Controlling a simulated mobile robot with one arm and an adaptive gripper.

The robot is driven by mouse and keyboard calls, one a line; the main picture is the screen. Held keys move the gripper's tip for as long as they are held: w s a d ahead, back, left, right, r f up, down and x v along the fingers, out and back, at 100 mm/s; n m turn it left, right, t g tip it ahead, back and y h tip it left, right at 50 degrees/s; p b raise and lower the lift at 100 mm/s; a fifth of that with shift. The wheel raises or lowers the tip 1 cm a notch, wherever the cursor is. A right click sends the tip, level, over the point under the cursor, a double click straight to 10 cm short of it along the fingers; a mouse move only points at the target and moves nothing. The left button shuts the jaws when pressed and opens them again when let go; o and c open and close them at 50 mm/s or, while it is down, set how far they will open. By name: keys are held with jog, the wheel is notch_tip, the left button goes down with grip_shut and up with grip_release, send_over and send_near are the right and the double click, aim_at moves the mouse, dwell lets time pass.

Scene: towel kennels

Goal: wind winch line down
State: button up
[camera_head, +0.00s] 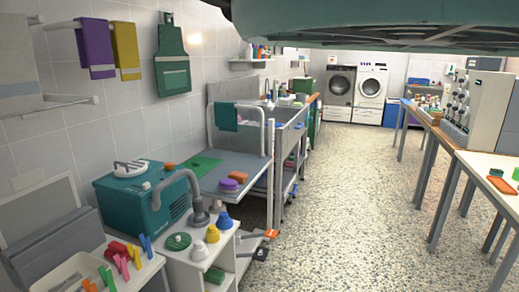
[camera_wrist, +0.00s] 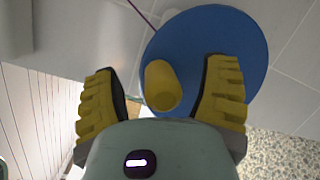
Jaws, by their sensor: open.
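In the wrist view a round blue disc (camera_wrist: 218,38) sits against the grey tiled wall, with a stubby yellow knob (camera_wrist: 161,88) standing out from it. This looks like the winch wheel and its handle. A thin dark purple line (camera_wrist: 141,12) runs up and left from behind the disc. My gripper (camera_wrist: 164,66) is open, its ribbed yellow fingers on either side of the knob with gaps on both sides. Whether the fingertips reach past the knob's end is unclear. I cannot make out the winch or my gripper in the head view.
A grooming table (camera_head: 236,157), a teal machine (camera_head: 141,205) and a white cart (camera_head: 192,262) stand along the left wall. Wooden-topped tables (camera_head: 436,136) stand at the right. Washing machines (camera_head: 370,92) are at the back. The speckled floor (camera_head: 340,200) between is clear.

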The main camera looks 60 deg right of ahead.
jog(key=w+d, duration=0.2)
jog(key=d, duration=0.6)
jog(key=shift+d, duration=0.4)
